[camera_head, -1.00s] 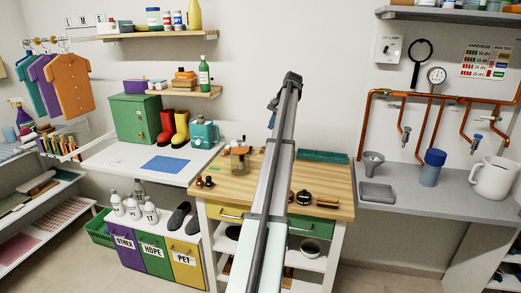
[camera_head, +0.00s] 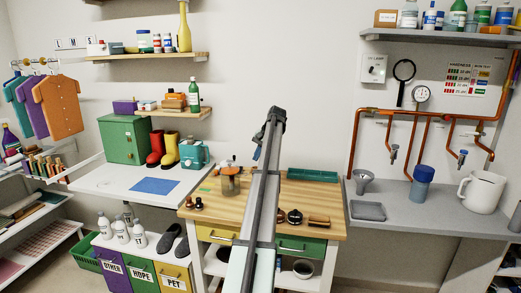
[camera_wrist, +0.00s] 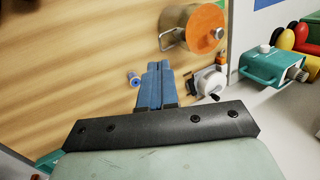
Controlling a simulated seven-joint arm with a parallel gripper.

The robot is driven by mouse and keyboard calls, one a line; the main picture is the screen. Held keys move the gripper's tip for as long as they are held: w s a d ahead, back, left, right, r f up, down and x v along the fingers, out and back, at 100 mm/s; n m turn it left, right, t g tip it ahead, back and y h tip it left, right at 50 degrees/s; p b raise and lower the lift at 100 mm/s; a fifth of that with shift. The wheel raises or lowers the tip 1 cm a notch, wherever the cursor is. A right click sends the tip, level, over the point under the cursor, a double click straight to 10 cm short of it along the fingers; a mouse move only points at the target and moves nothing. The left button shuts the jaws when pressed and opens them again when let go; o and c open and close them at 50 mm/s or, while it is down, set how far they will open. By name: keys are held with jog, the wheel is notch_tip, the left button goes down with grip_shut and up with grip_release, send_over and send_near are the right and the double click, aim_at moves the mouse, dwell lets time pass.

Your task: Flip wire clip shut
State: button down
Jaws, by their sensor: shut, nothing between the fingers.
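A vessel with an orange lid (camera_head: 229,174) stands on the wooden bench top. In the wrist view the vessel (camera_wrist: 183,22) has a brownish body, and a thin wire loop (camera_wrist: 168,40) sticks out from its side. This loop looks like the wire clip, standing away from the body. My gripper (camera_head: 257,153) is in the air over the bench, to the right of the vessel in the head view. Its blue fingers (camera_wrist: 153,68) are together and empty, apart from the loop in the wrist view. The loop is too small to make out in the head view.
A white and dark device (camera_wrist: 208,83) and a small blue cylinder (camera_wrist: 133,80) are near the fingers in the wrist view. A green tray (camera_head: 312,175) lies at the bench's back edge.

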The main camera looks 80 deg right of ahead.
jog(key=x, duration=0.7)
jog(key=shift+f, duration=0.2)
jog(key=shift+s+f+t, duration=0.1)
jog(key=shift+f+t, duration=0.2)
jog(key=shift+t, duration=0.2)
jog(key=f+t, duration=0.1)
jog(key=t, duration=0.1)
jog(key=f+t, duration=0.1)
jog(key=t, duration=0.1)
jog(key=s+f+t, duration=0.1)
jog(key=f+t, duration=0.1)
jog(key=shift+a+t, duration=0.1)
jog(key=shift+t, duration=0.3)
jog(key=shift+w+f, duration=0.1)
jog(key=shift+f, duration=0.55)
jog(key=shift+w+f, duration=0.15)
jog(key=shift+f, duration=0.45)
jog(key=shift+w+f, duration=0.6)
jog(key=shift+f, duration=0.25)
jog(key=shift+r, duration=0.2)
jog(key=shift+r, duration=0.6)
dwell(0.4)
